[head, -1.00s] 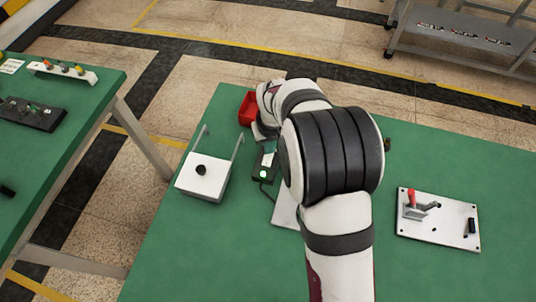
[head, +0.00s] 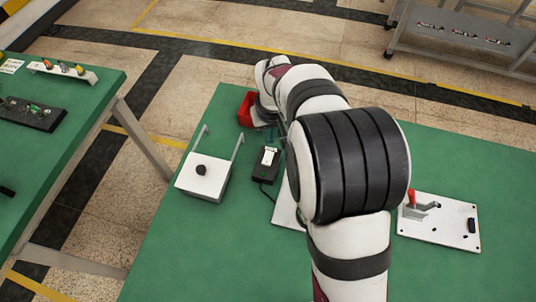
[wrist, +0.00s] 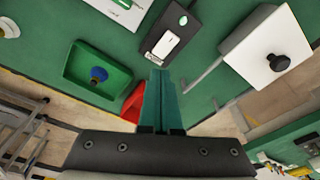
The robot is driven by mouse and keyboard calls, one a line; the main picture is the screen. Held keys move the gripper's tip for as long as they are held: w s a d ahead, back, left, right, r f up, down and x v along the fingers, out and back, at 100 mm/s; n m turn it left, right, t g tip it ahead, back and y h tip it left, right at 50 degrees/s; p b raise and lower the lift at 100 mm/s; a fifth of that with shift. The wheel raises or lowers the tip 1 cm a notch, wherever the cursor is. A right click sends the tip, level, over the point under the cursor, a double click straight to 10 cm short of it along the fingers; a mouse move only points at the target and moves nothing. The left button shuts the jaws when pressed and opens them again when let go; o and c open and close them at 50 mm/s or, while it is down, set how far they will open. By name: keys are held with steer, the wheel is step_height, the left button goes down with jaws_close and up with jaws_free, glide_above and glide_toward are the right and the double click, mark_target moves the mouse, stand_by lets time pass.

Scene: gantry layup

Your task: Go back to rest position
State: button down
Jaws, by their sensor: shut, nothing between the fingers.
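My gripper (wrist: 160,100) shows in the wrist view as two green fingers lying together, shut and empty. It hangs above the green table (head: 190,250), with its tips just short of a small black device with a white label (wrist: 165,45). In the head view that device (head: 265,163) stands beside my wrist, and my own arm hides most of the gripper and part of the table behind it.
A white box with a black knob (head: 203,177) stands left of the device. A red bin (head: 246,108) sits at the far edge. A green tray with a blue item (wrist: 97,75) shows in the wrist view. A white plate with a red-handled clamp (head: 440,222) lies right.

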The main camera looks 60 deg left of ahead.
steer(key=shift+r, duration=0.65)
steer(key=w+d+r+m, duration=0.3)
steer(key=d, duration=0.4)
steer(key=w+d+r+m, duration=0.3)
steer(key=d+r, duration=0.1)
steer(key=d, duration=0.4)
steer(key=w+d+r+m, duration=0.3)
steer(key=d, duration=0.4)
steer(key=s+d+m, duration=0.5)
steer(key=s+d, duration=0.1)
steer(key=d, duration=0.4)
steer(key=s+d+m, duration=0.6)
steer(key=s+d, duration=0.1)
steer(key=d, duration=0.3)
steer(key=shift+s+d+r+m+g, duration=0.15)
steer(key=shift+d+r+m+g, duration=0.15)
steer(key=shift+r, duration=0.1)
